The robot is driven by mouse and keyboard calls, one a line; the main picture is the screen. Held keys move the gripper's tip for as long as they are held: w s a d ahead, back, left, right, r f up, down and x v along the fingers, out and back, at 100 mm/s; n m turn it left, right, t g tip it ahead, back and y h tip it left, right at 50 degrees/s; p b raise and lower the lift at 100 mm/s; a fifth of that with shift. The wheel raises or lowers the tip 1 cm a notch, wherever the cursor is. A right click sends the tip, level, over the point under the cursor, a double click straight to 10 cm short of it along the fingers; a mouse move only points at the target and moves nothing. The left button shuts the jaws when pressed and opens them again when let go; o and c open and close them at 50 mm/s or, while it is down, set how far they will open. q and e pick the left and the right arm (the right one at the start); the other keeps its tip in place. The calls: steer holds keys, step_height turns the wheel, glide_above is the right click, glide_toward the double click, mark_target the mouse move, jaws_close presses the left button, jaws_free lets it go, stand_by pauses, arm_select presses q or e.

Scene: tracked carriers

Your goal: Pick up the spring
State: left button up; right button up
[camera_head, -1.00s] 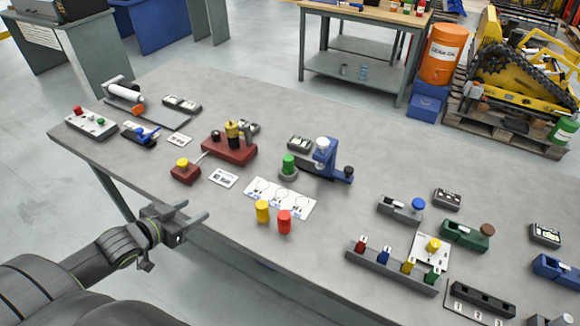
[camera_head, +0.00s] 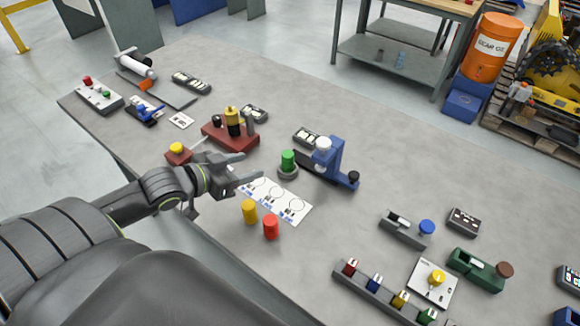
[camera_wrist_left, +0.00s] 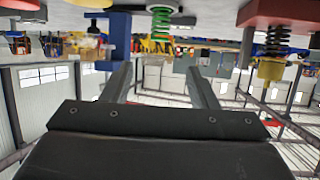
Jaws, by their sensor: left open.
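The green spring (camera_head: 288,160) stands upright on a round grey base (camera_head: 288,173) beside the blue press-like fixture (camera_head: 335,160). In the left wrist view, which appears upside down, the coiled green spring (camera_wrist_left: 161,22) shows at the top centre, beyond the fingers. My left gripper (camera_head: 248,172) is open and empty, to the left of the spring and apart from it, near the white sheet with circles. Its two fingers (camera_wrist_left: 161,85) show spread in the wrist view with nothing between them. My right gripper is not in view.
A yellow cylinder (camera_head: 250,211) and a red cylinder (camera_head: 271,227) stand in front of the white sheet (camera_head: 295,207). A dark red fixture (camera_head: 230,137) stands behind my left gripper, and a small red block (camera_head: 178,155) to its left.

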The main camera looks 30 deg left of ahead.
mark_target(286, 155)
arm_select(q)
steer(key=b+x, duration=0.1)
steer(key=x, duration=0.7)
steer(key=shift+w+f, duration=0.15)
steer(key=shift+w, duration=0.2)
steer(key=shift+x, duration=0.75)
steer(key=p+x, duration=0.1)
steer(key=x, duration=0.3)
steer(key=shift+w+d, duration=0.1)
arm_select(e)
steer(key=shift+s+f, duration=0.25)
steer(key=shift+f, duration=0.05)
